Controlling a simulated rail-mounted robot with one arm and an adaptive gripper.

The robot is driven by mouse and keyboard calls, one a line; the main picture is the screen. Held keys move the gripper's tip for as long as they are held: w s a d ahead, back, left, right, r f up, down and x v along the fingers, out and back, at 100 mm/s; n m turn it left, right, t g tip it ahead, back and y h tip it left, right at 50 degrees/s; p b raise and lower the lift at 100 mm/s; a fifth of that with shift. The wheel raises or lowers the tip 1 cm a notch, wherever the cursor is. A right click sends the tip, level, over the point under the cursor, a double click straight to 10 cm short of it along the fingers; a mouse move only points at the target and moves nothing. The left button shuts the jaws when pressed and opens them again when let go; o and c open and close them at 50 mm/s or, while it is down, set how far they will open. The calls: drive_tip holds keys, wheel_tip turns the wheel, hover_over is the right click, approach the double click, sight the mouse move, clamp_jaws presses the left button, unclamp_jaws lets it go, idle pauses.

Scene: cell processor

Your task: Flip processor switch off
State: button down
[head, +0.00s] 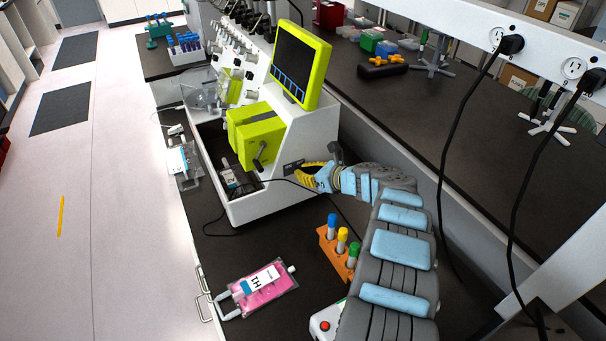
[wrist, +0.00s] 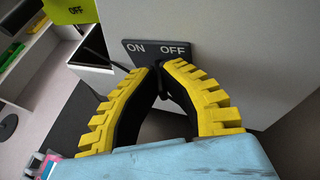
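The cell processor (head: 312,135) is a white machine with a lime-green framed screen, standing on the dark bench. Its dark switch plate (head: 292,167) is low on the side facing my arm. In the wrist view the plate (wrist: 182,49) reads ON at left and OFF at right. My gripper (head: 304,172) is at this plate.
An orange rack (head: 331,246) with capped tubes stands beside my forearm. A pink fluid bag (head: 268,288) lies near the bench's front edge. A thin black cable runs over the bench by the processor. Black power cords hang at right.

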drive_tip(key=c, duration=1.2)
unclamp_jaws()
drive_tip(key=v, duration=1.2)
